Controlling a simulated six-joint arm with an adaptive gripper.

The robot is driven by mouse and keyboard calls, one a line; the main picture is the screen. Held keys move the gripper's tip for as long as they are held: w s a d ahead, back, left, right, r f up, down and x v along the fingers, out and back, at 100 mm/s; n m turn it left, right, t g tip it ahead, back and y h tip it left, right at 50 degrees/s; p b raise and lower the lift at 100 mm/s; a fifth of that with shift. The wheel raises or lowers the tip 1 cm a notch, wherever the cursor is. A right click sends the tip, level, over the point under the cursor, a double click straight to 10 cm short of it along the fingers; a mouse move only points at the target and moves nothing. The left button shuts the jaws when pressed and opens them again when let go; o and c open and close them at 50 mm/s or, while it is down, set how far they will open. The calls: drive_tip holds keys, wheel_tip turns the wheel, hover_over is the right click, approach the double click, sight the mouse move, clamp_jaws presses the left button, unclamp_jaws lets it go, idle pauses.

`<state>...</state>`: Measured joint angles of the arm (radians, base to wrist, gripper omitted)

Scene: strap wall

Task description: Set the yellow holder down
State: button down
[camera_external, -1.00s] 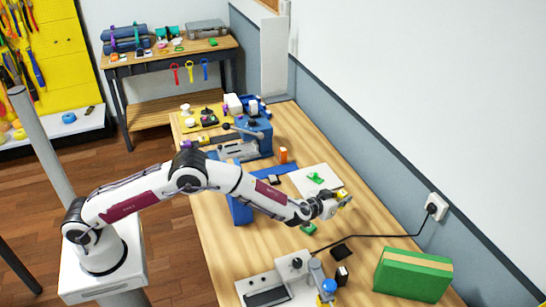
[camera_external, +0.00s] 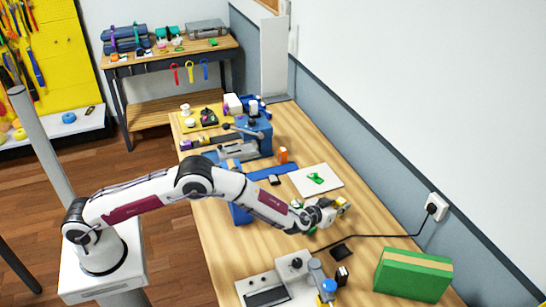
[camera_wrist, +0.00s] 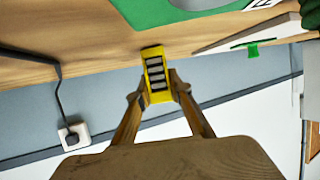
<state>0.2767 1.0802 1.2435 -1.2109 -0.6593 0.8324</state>
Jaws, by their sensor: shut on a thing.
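The yellow holder (camera_wrist: 145,54) is between the two fingertips of my gripper (camera_wrist: 158,90) in the wrist view. It has a yellow frame with several dark and pale bars inside. My gripper is shut on it. In the external view the small yellow holder (camera_external: 343,206) shows at the end of my gripper (camera_external: 337,210), over the right part of the wooden workbench (camera_external: 385,225). I cannot tell how high it is above the bench.
A white board (camera_external: 328,187) with a green part (camera_external: 316,178) lies behind my gripper. A black cable (camera_external: 385,236) runs to the wall socket (camera_external: 435,207). A green box (camera_external: 412,275) stands at the front right. A dark square (camera_external: 341,251) lies nearer.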

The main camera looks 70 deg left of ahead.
drive_tip(key=shift+f, duration=0.1)
drive_tip(key=c, duration=1.8)
unclamp_jaws()
drive_tip(key=shift+s, duration=0.1)
drive_tip(key=shift+v, duration=6)
